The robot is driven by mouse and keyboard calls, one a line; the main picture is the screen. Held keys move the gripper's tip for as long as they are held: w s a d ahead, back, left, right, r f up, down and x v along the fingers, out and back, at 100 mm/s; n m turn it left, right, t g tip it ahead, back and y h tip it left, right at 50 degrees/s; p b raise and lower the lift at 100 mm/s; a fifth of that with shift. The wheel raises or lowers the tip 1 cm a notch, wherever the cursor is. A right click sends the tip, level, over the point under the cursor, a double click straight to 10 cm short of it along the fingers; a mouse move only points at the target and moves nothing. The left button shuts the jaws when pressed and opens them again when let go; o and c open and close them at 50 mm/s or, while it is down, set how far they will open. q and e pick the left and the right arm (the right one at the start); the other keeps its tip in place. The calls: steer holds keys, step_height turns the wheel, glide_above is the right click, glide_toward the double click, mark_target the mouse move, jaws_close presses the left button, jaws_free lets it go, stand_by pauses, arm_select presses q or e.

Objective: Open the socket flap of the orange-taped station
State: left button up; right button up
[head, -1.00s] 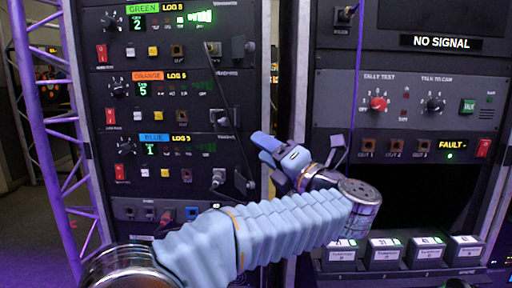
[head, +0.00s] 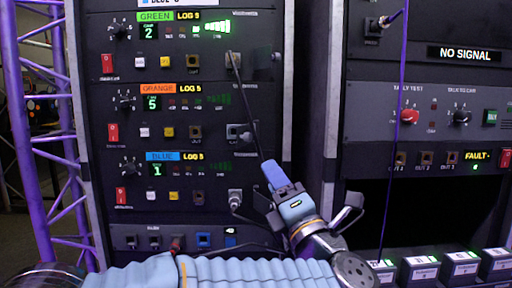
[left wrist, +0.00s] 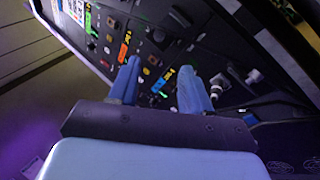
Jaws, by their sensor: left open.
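The orange-taped station (head: 160,89) is the middle panel of the left rack, between the green and blue ones. Its socket (head: 236,132) is at its right side, with a dark flap piece beside it; how far the flap is open is too small to tell. My left gripper (head: 276,180) is open and empty, below and right of that socket, fingers pointing up toward the rack. In the left wrist view, the orange label (left wrist: 123,53) shows near the left finger, and the open fingers (left wrist: 157,88) frame the blue panel area. My right gripper is not in view.
A black cable (head: 246,105) hangs from the green station's socket and passes close to the orange socket and my left fingers. A plug (head: 235,199) sits at the blue station. A second rack with a NO SIGNAL label (head: 464,54) stands right, with a purple cable (head: 398,110) in front.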

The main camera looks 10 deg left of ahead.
mark_target(250, 140)
arm_select(q)
steer(key=p+x, duration=0.3)
steer(key=x, duration=1)
steer(key=shift+r, duration=0.15)
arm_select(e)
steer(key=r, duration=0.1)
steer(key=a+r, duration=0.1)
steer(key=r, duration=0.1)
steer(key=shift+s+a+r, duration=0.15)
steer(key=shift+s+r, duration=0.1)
arm_select(q)
jaws_close()
